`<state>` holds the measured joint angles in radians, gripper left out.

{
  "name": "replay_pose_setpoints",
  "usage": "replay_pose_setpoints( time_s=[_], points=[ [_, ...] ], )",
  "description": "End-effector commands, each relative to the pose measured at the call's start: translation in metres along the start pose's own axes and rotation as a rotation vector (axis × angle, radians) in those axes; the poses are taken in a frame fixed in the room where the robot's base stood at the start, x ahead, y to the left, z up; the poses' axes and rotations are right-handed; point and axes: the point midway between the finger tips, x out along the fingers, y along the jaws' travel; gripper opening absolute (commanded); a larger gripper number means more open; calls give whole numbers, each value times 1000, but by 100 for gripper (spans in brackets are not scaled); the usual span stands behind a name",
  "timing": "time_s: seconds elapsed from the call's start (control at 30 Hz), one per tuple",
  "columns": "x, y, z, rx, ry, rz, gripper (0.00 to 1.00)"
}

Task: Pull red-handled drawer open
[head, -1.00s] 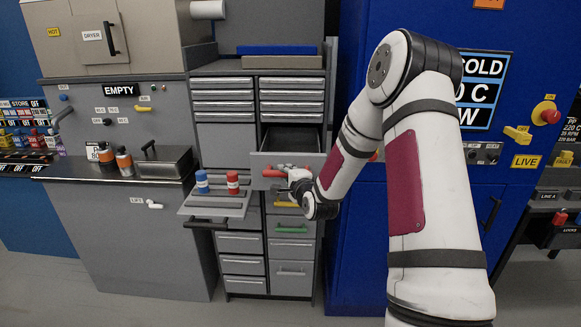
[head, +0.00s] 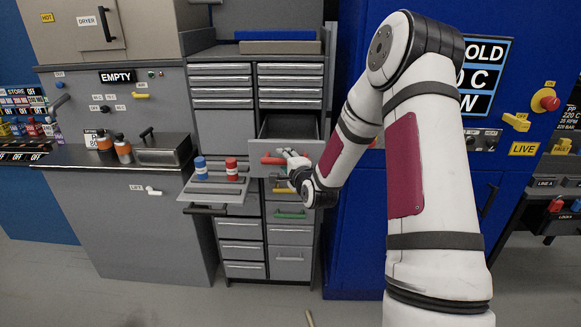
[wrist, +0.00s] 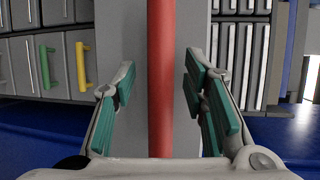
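The red-handled drawer (head: 291,136) stands pulled out of the right column of the grey cabinet, and its hollow inside shows in the head view. Its red handle (head: 272,160) runs across the front, partly hidden by my gripper (head: 290,165). In the wrist view the red handle (wrist: 160,80) stands upright in the picture between the two green-padded fingers of my gripper (wrist: 160,95). A gap shows on each side of the handle, so the fingers are apart and not closed on it.
A pull-out shelf (head: 216,196) with a blue bottle (head: 200,168) and a red bottle (head: 231,169) sticks out left of the gripper. Yellow-handled and green-handled (head: 290,215) drawers are below. A blue cabinet (head: 350,240) stands right. Floor in front is mostly clear.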

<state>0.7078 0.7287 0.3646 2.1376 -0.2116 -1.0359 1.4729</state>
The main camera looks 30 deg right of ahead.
Motion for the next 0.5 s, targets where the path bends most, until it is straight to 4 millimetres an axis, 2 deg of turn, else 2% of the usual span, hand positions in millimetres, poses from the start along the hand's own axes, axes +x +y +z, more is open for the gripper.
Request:
replay_pose_setpoints(
  time_s=[0.5],
  points=[
    [-94, 0, -1, 0, 1, 2, 40]
  ],
)
